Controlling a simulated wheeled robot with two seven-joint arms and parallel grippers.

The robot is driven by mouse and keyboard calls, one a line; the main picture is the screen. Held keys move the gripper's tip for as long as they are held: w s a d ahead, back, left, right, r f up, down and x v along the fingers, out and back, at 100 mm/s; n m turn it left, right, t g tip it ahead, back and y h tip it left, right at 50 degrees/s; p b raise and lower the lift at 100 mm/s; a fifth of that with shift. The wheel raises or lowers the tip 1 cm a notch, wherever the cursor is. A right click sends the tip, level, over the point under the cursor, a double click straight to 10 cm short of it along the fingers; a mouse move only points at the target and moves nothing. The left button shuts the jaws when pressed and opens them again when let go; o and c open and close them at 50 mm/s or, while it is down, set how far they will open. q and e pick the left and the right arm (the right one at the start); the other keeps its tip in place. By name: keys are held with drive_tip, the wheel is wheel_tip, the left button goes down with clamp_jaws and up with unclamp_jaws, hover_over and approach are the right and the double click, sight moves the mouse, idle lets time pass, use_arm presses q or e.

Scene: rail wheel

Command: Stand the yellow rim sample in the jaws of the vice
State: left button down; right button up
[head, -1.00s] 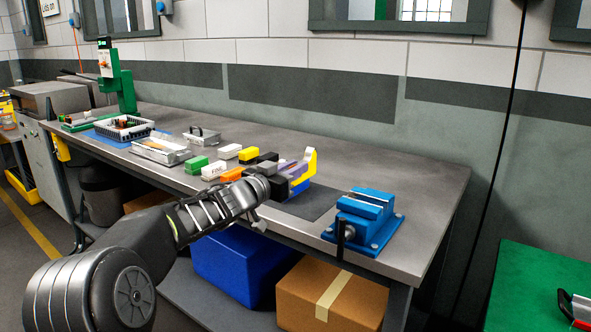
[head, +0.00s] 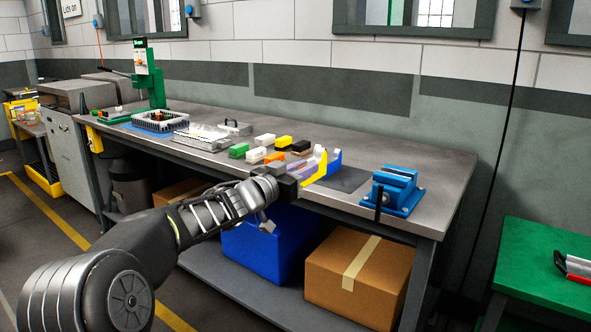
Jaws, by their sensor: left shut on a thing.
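My left gripper (head: 289,180) is shut on the yellow rim sample (head: 317,169), in front of the workbench's front edge area. The sample is a bright yellow piece that shows tilted beyond the fingers; the gripper hides part of it. A blue piece (head: 335,161) appears right behind the sample, and a purple piece (head: 301,167) is partly hidden beside it. The blue vice (head: 400,190) stands at the right front of the bench, right of the gripper and apart from it. Its jaws look empty. My right gripper is not in view.
Several coloured blocks, including a green one (head: 238,150) and an orange one (head: 275,156), lie left of the sample on the workbench (head: 437,165). A dark mat (head: 347,179) lies left of the vice. A cardboard box (head: 357,280) and blue bin (head: 262,247) sit below.

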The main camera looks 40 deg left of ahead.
use_arm(q)
drive_tip(key=w+d+f+h+p, duration=0.1)
drive_tip(key=d+f+p, duration=0.15)
drive_tip(key=d, duration=0.45)
drive_tip(key=w+d+f+p, duration=0.1)
drive_tip(key=w+d+f, duration=0.15)
drive_tip(key=d, duration=0.45)
drive_tip(key=s+d+f+p, duration=0.2)
drive_tip(key=d+f+p, duration=0.1)
drive_tip(key=d+f, duration=0.3)
drive_tip(key=s+d+f+y+p, duration=0.1)
drive_tip(key=s+d+f+p, duration=0.2)
drive_tip(key=d+f, duration=0.3)
drive_tip(key=shift+s+d+f+p, duration=0.35)
drive_tip(key=shift+f+p, duration=0.25)
drive_tip(key=shift+f, duration=0.1)
